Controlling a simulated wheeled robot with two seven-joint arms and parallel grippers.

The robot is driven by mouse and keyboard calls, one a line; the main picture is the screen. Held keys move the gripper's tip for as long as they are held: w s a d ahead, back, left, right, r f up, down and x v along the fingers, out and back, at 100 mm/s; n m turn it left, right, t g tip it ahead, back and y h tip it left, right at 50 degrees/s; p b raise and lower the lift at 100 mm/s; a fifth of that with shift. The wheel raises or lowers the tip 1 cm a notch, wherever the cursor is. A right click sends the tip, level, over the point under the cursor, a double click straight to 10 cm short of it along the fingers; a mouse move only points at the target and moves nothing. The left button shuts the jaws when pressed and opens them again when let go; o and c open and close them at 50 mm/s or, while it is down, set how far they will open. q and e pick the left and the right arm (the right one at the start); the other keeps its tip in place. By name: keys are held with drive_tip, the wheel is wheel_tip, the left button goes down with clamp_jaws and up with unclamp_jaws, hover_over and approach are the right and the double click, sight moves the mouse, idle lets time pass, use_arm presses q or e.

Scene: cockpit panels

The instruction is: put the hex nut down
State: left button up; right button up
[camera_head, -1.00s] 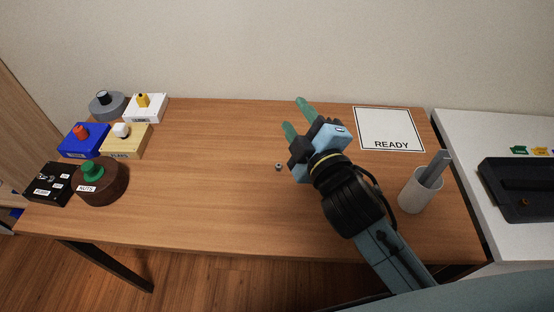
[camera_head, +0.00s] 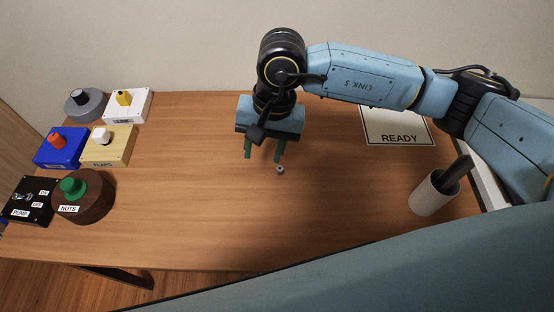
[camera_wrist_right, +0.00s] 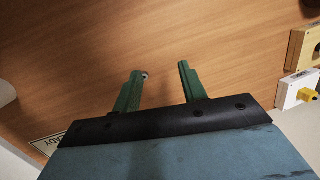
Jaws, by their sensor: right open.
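The hex nut (camera_head: 280,170) is a small grey ring lying on the wooden table (camera_head: 210,215). In the right wrist view the nut (camera_wrist_right: 145,75) shows at the tip of the left-hand green finger. My right gripper (camera_head: 263,157) is open and points down above the table, with the nut just by its right-hand fingertip in the head view. Its two green fingers are well apart in the wrist view (camera_wrist_right: 161,70), and nothing is between them. I cannot tell whether the finger touches the nut. My left gripper is not in view.
At the left stand several control boxes, among them a brown round base (camera_head: 84,197) labelled NUTS, a blue box (camera_head: 62,148) and a black box (camera_head: 28,200). A READY sheet (camera_head: 398,128) lies at the back right. A cup (camera_head: 434,193) stands at the right. The middle front is clear.

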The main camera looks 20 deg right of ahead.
drive_tip(key=w+d+h, duration=0.2)
drive_tip(key=d, duration=0.2)
hover_over(280, 169)
drive_tip(key=shift+t, duration=0.4)
drive_tip(key=f, duration=0.6)
drive_tip(key=shift+s+f, duration=0.35)
drive_tip(key=shift+f, duration=0.05)
drive_tip(key=shift+w+f, duration=0.15)
drive_tip(key=shift+f, duration=1.45)
drive_tip(key=shift+w+f, duration=0.15)
drive_tip(key=shift+f, duration=1.4)
clamp_jaws()
